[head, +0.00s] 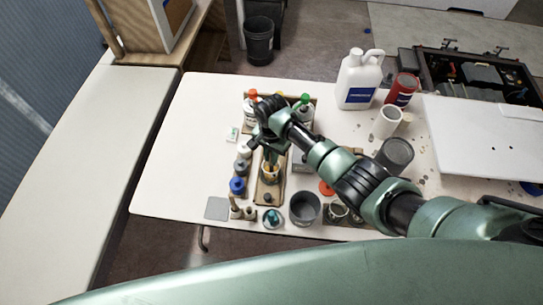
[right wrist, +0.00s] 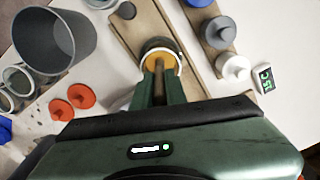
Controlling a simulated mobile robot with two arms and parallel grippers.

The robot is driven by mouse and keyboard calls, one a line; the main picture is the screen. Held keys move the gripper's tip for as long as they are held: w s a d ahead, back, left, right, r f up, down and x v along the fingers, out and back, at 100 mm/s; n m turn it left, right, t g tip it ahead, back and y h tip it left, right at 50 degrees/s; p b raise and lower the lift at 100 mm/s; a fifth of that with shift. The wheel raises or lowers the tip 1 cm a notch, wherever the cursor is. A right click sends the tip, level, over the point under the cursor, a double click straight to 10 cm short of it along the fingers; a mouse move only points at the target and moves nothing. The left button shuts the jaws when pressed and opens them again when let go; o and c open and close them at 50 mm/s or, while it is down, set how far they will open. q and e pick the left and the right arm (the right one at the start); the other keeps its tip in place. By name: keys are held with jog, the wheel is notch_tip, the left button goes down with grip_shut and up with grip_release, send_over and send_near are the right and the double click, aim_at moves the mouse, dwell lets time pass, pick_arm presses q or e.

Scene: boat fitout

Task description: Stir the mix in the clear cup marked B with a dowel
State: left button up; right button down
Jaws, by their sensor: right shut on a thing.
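My right gripper (head: 270,150) reaches over a cup (head: 270,172) standing on a wooden board (right wrist: 133,28). In the right wrist view, the gripper (right wrist: 160,90) is shut on a thin brown dowel (right wrist: 159,74). The dowel points down into the cup (right wrist: 160,44), over an orange-brown mix (right wrist: 152,62). The fingers are close to the near side of the rim. I cannot read any letter on the cup, and cannot tell how deep the dowel's tip is. My left gripper is out of view.
A large grey pot (right wrist: 55,42) and two red-orange lids (right wrist: 80,96) lie beside the board. Several bottles (head: 238,186) line its other side, with a small temperature display (right wrist: 265,77). A white jug (head: 358,82) stands behind. The table's left part is clear.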

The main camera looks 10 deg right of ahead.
jog(key=shift+r, duration=3.95)
jog(key=shift+r, duration=2)
